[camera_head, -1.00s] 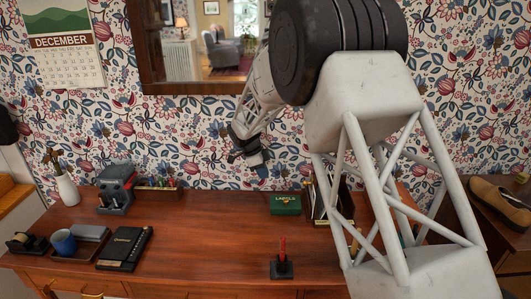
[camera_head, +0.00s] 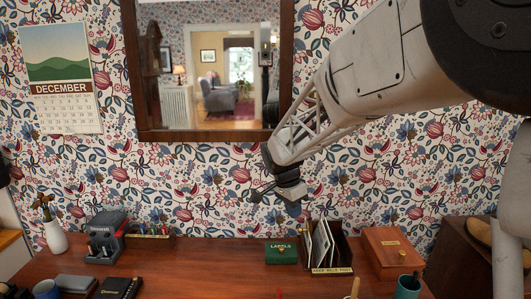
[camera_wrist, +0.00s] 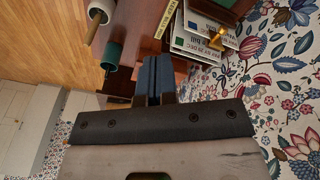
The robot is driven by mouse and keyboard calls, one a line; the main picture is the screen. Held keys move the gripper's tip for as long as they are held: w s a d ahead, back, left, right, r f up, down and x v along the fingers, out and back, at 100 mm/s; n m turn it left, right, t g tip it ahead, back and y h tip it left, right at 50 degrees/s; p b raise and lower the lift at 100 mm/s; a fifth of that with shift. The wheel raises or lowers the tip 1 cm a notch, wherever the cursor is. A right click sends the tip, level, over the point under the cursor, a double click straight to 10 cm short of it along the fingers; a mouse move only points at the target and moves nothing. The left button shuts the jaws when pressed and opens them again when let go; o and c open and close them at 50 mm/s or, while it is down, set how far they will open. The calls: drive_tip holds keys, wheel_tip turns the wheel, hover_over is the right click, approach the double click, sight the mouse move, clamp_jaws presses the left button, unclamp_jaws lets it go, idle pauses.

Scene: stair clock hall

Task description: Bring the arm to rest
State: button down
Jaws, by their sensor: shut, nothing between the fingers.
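My gripper (camera_head: 293,206) hangs in the air in front of the papered wall, above the green labels box (camera_head: 282,252) in the picture. Its fingers point downward in the head view. In the wrist view the two blue finger pads (camera_wrist: 155,76) lie together, shut and empty. My arm comes in from the upper right of the head view.
Below stand the letter rack with papers (camera_head: 325,248), a wooden box (camera_head: 394,252) and a teal cup (camera_head: 408,287). The stapler-like grey device (camera_head: 104,238), vase (camera_head: 55,237) and blue mug (camera_head: 46,289) are at left. A framed mirror (camera_head: 145,70) hangs behind. Bare desk (camera_head: 215,262) lies left of the labels box.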

drive_tip(key=s+d+r+n+t+y, duration=0.1)
drive_tip(key=s+d+r+n, duration=0.25)
drive_tip(key=s, duration=0.55)
drive_tip(key=s+d+r+n+y, duration=0.15)
drive_tip(key=s+d, duration=0.25)
drive_tip(key=s, duration=0.6)
drive_tip(key=s+d+f+n, duration=0.1)
drive_tip(key=s+n, duration=0.2)
drive_tip(key=s, duration=0.6)
drive_tip(key=s+d+n+t, duration=0.1)
drive_tip(key=s+n, duration=0.2)
drive_tip(key=s, duration=0.5)
drive_tip(key=shift+s+d+f+n+t, duration=0.3)
drive_tip(key=shift+s+d+f, duration=0.1)
